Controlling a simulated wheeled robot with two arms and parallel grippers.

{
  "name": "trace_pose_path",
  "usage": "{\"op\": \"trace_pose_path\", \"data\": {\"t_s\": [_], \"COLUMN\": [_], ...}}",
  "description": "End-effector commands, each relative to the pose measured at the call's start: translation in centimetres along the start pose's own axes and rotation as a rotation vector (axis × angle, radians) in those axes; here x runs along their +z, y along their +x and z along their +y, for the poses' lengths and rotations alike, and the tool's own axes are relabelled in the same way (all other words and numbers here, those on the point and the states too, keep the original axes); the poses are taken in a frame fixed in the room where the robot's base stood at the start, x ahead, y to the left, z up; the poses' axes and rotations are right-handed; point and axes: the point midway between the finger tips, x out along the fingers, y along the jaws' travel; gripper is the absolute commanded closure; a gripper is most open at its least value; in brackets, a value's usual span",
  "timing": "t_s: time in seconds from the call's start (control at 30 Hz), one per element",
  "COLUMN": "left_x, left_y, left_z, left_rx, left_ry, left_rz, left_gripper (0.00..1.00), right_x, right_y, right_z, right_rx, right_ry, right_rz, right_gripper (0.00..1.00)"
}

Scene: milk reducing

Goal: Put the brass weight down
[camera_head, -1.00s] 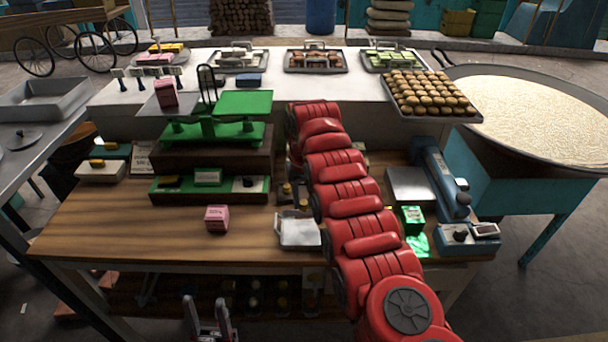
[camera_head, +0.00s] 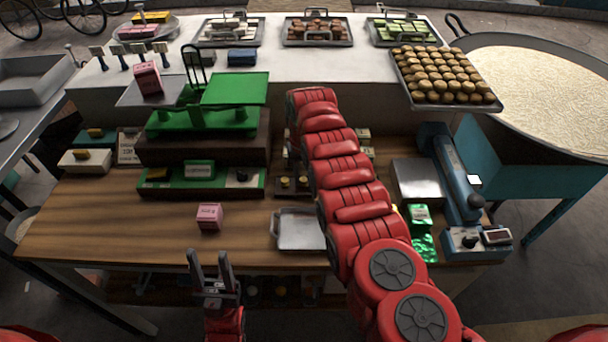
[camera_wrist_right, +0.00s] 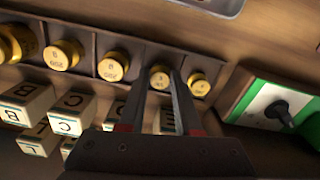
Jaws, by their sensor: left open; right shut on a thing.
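In the right wrist view my right gripper (camera_wrist_right: 158,88) is shut on a small brass weight (camera_wrist_right: 160,76). The weight is in or just over a compartment of the dark weight rack (camera_wrist_right: 137,62); I cannot tell whether it touches the bottom. A smaller brass weight (camera_wrist_right: 199,84) stands in the compartment to its right, and larger ones (camera_wrist_right: 113,66) stand to its left. In the head view my red right arm hides the right gripper; part of the rack's weights (camera_head: 285,182) shows beside it. My left gripper (camera_head: 210,262) is open and empty at the table's front edge.
A green balance scale (camera_head: 203,120) stands left of the rack, with a pink box (camera_head: 148,79) on its left pan. Another pink box (camera_head: 209,217) and a metal tray (camera_head: 298,230) are on the wooden table (camera_head: 120,225). Lettered blocks (camera_wrist_right: 70,115) lie close to the right gripper.

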Motion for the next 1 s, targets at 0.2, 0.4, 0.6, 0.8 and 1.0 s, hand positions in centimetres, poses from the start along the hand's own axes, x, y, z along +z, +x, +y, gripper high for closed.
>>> {"op": "trace_pose_path", "data": {"t_s": [0.2,0.4,0.6,0.8,1.0], "left_x": [0.0,0.0,0.0,0.2,0.5], "left_y": [-0.1,-0.1,-0.2,-1.4,-3.1], "left_z": [0.0,0.0,0.0,0.1,0.1], "left_rx": [0.0,0.0,0.0,0.0,0.0], "left_ry": [0.0,0.0,0.0,0.0,0.0], "left_rz": [0.0,0.0,0.0,0.0,0.0], "left_gripper": [0.5,0.5,0.5,0.5,0.5], "right_x": [0.0,0.0,-0.1,-0.2,-0.1], "right_y": [0.1,0.1,-0.4,-3.3,-7.8], "right_z": [0.0,0.0,0.0,0.0,0.0], "right_rx": [0.0,0.0,0.0,0.0,-0.002], "right_ry": [0.0,0.0,0.0,0.0,0.0], "right_rz": [0.0,0.0,0.002,0.006,0.003], "right_gripper": [0.39,0.37,0.37,0.37,0.37]}}
